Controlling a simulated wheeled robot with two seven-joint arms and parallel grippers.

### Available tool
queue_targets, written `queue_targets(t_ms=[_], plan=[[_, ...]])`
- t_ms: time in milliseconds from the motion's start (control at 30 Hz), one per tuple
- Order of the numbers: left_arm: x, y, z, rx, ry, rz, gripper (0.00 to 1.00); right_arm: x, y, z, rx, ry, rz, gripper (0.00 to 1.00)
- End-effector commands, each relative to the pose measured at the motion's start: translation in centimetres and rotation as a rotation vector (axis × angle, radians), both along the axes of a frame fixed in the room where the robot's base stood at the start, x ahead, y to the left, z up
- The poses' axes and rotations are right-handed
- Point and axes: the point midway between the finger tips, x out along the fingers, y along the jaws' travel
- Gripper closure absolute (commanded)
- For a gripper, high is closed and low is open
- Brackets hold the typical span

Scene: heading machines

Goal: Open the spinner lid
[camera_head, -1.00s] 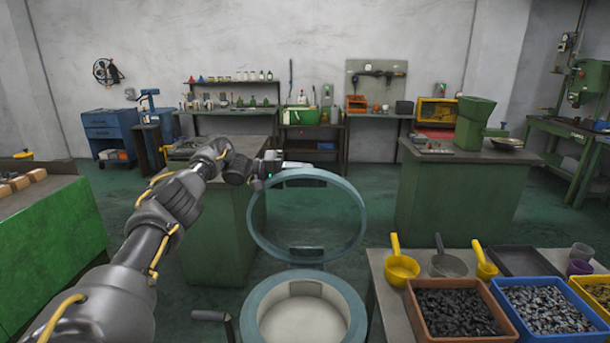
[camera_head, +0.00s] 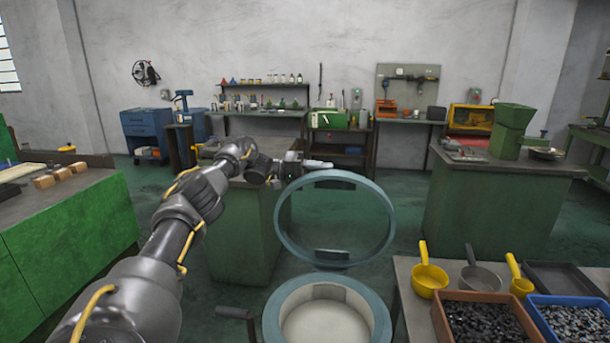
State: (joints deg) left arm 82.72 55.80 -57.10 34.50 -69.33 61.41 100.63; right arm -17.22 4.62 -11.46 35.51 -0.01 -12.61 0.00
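The spinner lid (camera_head: 390,222), a blue-grey ring with a see-through middle, stands raised and nearly upright at the back of the spinner. The spinner (camera_head: 272,315) is a round blue-grey rim with a pale drum inside, at the bottom centre; its mouth is uncovered. My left gripper (camera_head: 318,165) is at the lid's top left edge, pointing right. Its fingers show edge-on, so I cannot tell if they are open or touch the lid. A dark block sits inside the lid's top edge. My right gripper is out of view.
A table at the lower right holds yellow and grey scoops (camera_head: 429,278), an orange bin (camera_head: 440,318) and a blue bin (camera_head: 540,325) of small parts. Green cabinets stand behind the lid and at the left. Green floor lies open between them.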

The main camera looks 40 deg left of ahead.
Motion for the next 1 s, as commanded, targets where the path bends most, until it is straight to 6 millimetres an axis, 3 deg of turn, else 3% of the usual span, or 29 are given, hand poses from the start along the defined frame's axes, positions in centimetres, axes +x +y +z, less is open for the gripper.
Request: queue_targets(t_ms=[200,500,1000], plan=[[-2.3,3.3,-0.1,0.002,-0.001,0.003,0.66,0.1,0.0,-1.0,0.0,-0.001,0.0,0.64],[-4.3,6.2,0.0,0.0,-0.001,0.001,0.66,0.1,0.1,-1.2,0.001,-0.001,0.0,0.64],[-4.6,6.7,0.0,0.0,0.0,0.0,0.66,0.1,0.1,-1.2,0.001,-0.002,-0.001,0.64]])
